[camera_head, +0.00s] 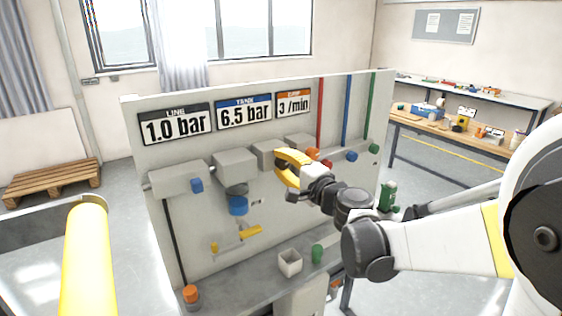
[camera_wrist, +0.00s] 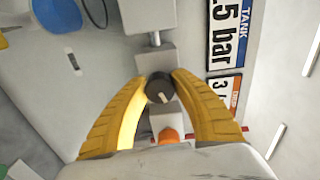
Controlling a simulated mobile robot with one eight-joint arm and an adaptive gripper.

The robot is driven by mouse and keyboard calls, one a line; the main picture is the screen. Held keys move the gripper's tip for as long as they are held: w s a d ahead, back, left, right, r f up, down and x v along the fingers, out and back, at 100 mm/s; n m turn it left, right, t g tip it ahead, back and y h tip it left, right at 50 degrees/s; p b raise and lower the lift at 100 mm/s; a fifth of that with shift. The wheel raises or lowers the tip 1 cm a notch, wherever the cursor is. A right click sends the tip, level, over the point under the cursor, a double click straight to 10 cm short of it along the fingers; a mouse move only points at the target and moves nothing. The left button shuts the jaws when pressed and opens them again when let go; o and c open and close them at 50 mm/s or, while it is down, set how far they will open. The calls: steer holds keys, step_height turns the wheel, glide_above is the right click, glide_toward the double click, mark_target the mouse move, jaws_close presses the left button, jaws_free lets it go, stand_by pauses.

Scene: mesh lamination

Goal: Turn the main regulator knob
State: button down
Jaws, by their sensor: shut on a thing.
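A dark round knob with a pale pointer mark (camera_wrist: 160,88) sits on a grey block in the wrist view. My gripper (camera_wrist: 161,79) has its two yellow fingers closed on the knob from both sides. In the head view my gripper (camera_head: 289,166) is at the panel (camera_head: 180,236), by the row of grey blocks under the displays, and mostly hides the knob. The line display (camera_head: 176,124) reads 1.0 bar, the tank display (camera_head: 244,112) 6.5 bar and the third display (camera_head: 293,104) 3 /min.
An orange-red knob (camera_wrist: 168,135) sits close beside the held one. A blue cylinder (camera_head: 238,205), a yellow handle (camera_head: 250,231) and a small white box (camera_head: 290,262) are lower on the panel station. A workbench with parts (camera_head: 440,124) stands behind at right.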

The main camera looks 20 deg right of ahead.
steer(key=m, duration=0.5)
steer(key=shift+m+p, duration=0.3)
steer(key=shift+m, duration=2.1)
steer(key=c, duration=1.1)
jaws_free()
steer(key=shift+o, duration=0.2)
steer(key=v, duration=1.2)
